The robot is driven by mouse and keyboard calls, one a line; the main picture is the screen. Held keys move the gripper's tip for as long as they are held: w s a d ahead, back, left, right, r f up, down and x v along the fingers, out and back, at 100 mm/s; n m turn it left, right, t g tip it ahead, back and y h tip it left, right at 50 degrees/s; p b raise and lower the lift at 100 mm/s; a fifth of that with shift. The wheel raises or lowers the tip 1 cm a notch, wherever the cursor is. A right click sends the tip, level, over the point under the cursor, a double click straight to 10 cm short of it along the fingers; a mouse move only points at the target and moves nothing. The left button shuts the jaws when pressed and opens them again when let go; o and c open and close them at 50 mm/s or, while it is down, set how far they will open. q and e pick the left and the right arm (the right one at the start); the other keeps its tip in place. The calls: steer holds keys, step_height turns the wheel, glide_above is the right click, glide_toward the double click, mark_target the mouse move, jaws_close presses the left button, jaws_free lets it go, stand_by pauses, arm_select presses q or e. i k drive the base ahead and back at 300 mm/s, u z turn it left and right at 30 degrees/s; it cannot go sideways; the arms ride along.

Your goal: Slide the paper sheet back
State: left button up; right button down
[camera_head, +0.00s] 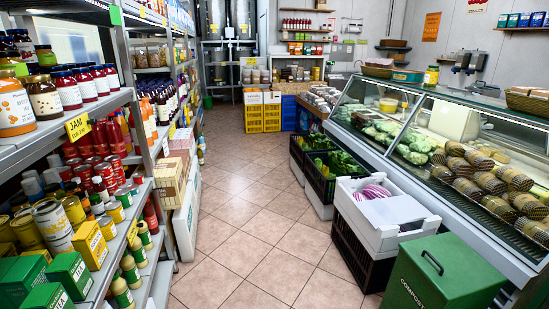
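Neither of my grippers is in view. No loose paper sheet can be made out for certain. A yellow card marked JAM (78,126) sits at the front edge of the left shelf, below the jars. It looks slightly tilted. Another yellow card (132,232) is on a lower shelf edge of the same rack. An orange paper notice (432,26) hangs on the back wall at the upper right. Small white and coloured papers (352,25) are also on the back wall. I cannot tell which of these is the sheet.
The left shelving (140,120) is packed with jars, bottles, cans and tea boxes. A tiled aisle (255,215) runs clear down the middle. On the right are a glass deli counter (440,190), produce crates (325,178), a white box (375,215) and a green compost bin (440,275).

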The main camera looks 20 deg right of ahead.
mark_target(401, 209)
steer(key=z, duration=0.65)
steer(key=i, duration=2.3)
steer(key=z, duration=0.9)
